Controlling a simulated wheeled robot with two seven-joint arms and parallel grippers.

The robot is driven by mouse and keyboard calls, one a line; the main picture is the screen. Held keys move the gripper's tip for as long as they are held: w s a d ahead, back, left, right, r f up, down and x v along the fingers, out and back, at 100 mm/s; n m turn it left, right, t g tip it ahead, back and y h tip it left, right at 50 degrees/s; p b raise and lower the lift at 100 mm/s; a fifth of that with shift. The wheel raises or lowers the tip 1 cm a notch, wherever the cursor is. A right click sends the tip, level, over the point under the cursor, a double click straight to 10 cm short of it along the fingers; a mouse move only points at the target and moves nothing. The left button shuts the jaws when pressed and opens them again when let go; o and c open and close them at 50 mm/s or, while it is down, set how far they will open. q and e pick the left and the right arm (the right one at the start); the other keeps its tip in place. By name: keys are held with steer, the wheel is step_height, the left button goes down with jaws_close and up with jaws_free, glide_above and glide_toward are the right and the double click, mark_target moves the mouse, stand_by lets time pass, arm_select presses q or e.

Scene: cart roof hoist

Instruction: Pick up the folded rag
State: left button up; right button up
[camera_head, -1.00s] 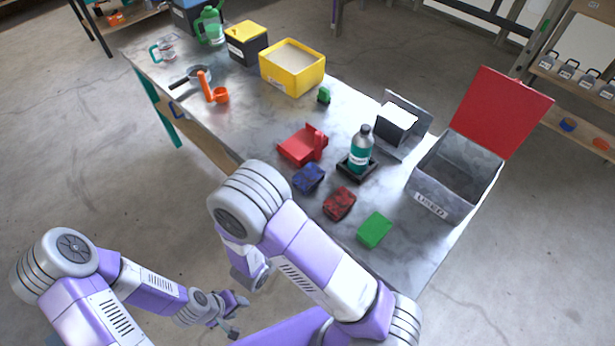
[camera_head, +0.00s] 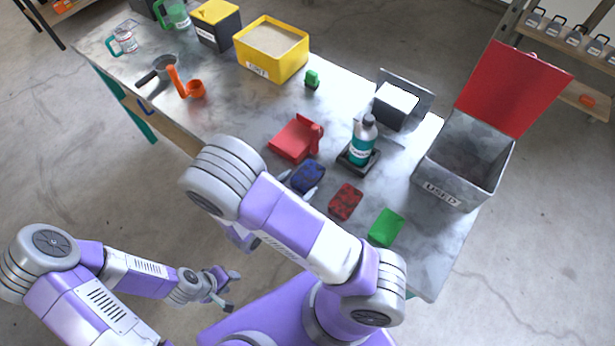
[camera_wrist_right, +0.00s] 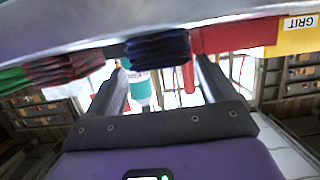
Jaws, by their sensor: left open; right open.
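Three folded rags lie in a row on the metal table (camera_head: 440,262): a dark blue one (camera_head: 308,176), a dark red one (camera_head: 346,201) and a green one (camera_head: 386,227). My right gripper (camera_head: 302,188) is open at the near edge of the blue rag, its body mostly hidden behind my right arm. In the right wrist view the blue rag (camera_wrist_right: 158,48) shows layered folds just beyond and between the open fingers (camera_wrist_right: 162,82); contact cannot be told. My left gripper (camera_head: 226,290) is open and empty, off the table at lower left.
A teal bottle (camera_head: 362,142) stands on a dark tray behind the rags, with a red holder (camera_head: 296,138) to its left. A grey bin marked USED (camera_head: 450,188) has its red lid open. A yellow GRIT box (camera_head: 270,62) stands further back.

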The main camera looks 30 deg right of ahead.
mark_target(308, 175)
steer(key=b+x, duration=0.1)
steer(key=x, duration=0.4)
steer(key=shift+w+d+b, duration=0.2)
steer(key=shift+b, duration=0.15)
steer(key=c, duration=0.7)
